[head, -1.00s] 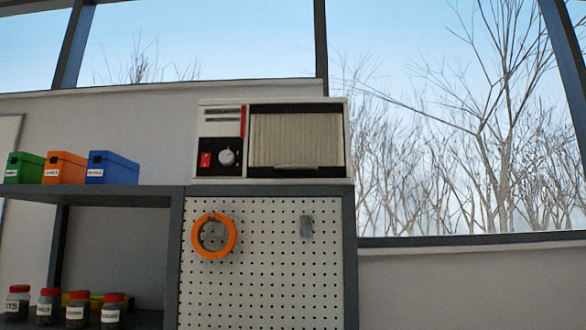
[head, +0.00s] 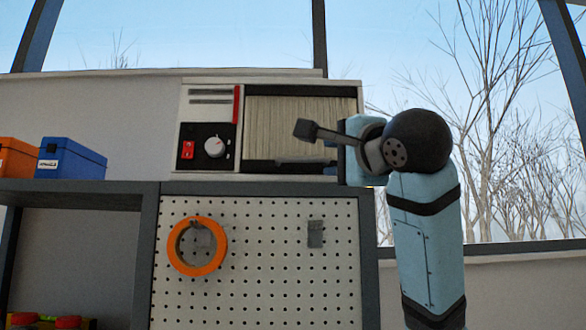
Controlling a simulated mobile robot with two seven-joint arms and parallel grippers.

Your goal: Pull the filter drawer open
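The filter unit (head: 183,125) is a pale box on top of the cabinet, with a black control panel and a white dial on its left. Its pleated cream filter drawer (head: 285,115) sits in a dark frame, with a grey handle bar (head: 300,161) along the lower edge. The drawer looks shut. My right gripper (head: 334,165) is in front of the lower right of the drawer, near the right end of the handle. My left gripper is out of view.
A blue box (head: 75,158) and an orange box (head: 18,155) stand on the shelf to the left. Below the unit is a white pegboard (head: 265,270) with an orange tape roll (head: 176,246) and a small grey piece (head: 315,234). Windows lie behind.

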